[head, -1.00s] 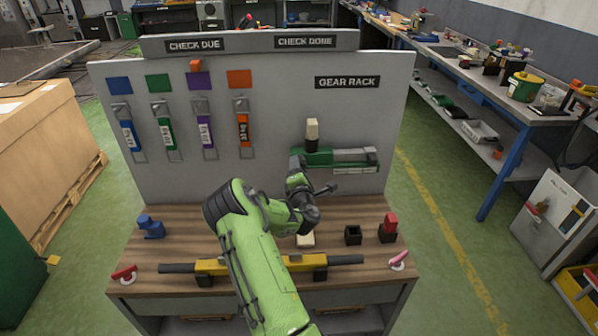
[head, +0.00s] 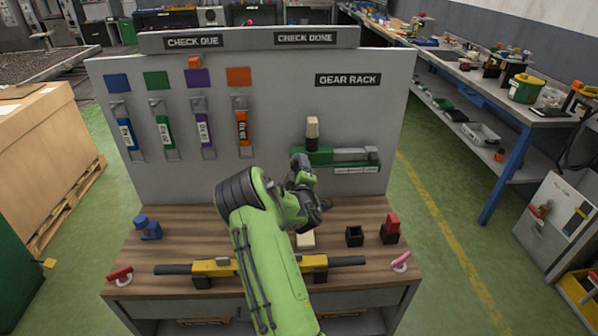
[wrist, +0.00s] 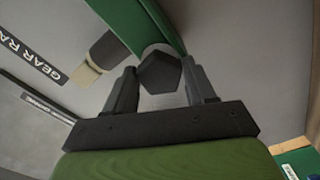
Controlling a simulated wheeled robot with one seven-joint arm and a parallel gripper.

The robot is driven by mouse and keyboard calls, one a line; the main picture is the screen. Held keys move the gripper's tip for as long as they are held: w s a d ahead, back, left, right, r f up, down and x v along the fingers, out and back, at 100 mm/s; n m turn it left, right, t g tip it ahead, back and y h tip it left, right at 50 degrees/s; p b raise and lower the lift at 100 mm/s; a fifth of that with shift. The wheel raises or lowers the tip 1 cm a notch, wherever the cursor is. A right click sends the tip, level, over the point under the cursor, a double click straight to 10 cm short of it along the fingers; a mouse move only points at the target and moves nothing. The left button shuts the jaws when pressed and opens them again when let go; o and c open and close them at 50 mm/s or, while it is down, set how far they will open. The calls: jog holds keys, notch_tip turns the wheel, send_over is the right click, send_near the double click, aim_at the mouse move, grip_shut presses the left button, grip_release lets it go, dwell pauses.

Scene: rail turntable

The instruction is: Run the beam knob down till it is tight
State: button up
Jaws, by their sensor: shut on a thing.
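The beam knob (wrist: 160,74) is a dark, many-sided knob in the wrist view, in front of the green beam (wrist: 118,20). My gripper (wrist: 161,76) has one dark finger on each side of the knob and is shut on it. In the head view the green beam of the gear rack (head: 328,157) is fixed low on the right of the grey panel. There my own wrist hides the knob and the fingertips. Whether the knob sits tight against the beam cannot be told.
A cream-topped block (head: 312,127) stands up from the beam and shows left of my fingers in the wrist view. The "GEAR RACK" sign (head: 348,80) is above. A yellow bar tool (head: 215,267) and several small holders lie on the wooden bench (head: 185,225) below.

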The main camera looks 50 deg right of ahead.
jog(key=shift+m+b, duration=0.35)
jog(key=shift+m, duration=0.65)
jog(key=o, duration=0.9)
jog(key=shift+o, duration=0.2)
jog(key=b+v, duration=0.2)
jog(key=v, duration=1.3)
jog(key=shift+s+a, duration=0.3)
